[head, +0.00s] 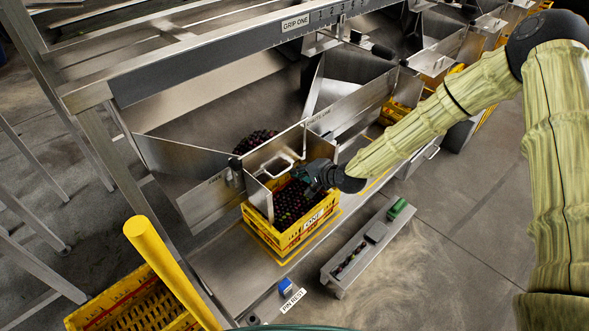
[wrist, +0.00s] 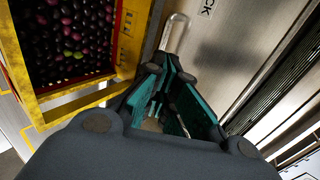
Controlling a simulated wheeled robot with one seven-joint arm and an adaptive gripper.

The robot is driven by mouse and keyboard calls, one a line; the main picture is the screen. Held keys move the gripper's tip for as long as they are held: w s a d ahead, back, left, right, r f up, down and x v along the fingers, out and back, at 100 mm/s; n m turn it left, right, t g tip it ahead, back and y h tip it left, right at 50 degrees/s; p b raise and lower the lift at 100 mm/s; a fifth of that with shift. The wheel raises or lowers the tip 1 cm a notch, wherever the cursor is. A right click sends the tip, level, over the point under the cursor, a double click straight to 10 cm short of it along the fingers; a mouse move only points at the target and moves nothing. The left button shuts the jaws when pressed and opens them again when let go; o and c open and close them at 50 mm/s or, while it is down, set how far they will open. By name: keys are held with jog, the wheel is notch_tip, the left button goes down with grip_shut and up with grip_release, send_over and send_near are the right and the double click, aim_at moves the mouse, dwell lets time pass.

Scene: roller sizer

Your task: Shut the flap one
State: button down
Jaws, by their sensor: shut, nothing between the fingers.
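A steel panel with a white loop handle (head: 279,166) stands at the mouth of the first chute, above a yellow crate; I take it to be flap one (head: 256,192). Dark fruit (head: 256,141) lies in the chute behind it. I cannot tell how far the flap stands open. My gripper (head: 304,176) is shut and empty, just right of the handle and above the crate's back right part. In the wrist view, the teal fingers (wrist: 178,100) are beside a steel panel (wrist: 225,60), with a metal loop (wrist: 174,34) past them. Contact is unclear.
The yellow crate (head: 290,241) holds dark fruit and also shows in the wrist view (wrist: 128,36). A steel tray (head: 346,272) is at its front right. A yellow post (head: 170,270) rises at the lower left. Labelled steel rail (head: 225,53) crosses above. Floor at the right is clear.

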jog(key=v, duration=0.9)
jog(key=s+d+f+n+g+h, duration=0.2)
jog(key=s+d+f, duration=0.1)
jog(key=s+f, duration=0.55)
jog(key=s+d+f+n+g+h, duration=0.1)
jog(key=s+d+f+n+g, duration=0.3)
jog(key=s, duration=0.8)
jog(key=s+d+f+h, duration=0.2)
jog(key=s+d+f, duration=0.1)
jog(key=s+f, duration=0.6)
jog(key=s+d+n+g+h+p, duration=0.1)
jog(key=s+d+h, duration=0.1)
jog(key=s+d, duration=0.3)
jog(key=s+d+n+g+h, duration=0.1)
jog(key=s+d+n, duration=0.1)
jog(key=s, duration=0.5)
notch_tip(320, 180, up, 12)
jog(key=p, duration=1.1)
jog(key=shift+w+f+p, duration=0.15)
jog(key=shift+f+p, duration=0.1)
jog(key=shift+p, duration=0.05)
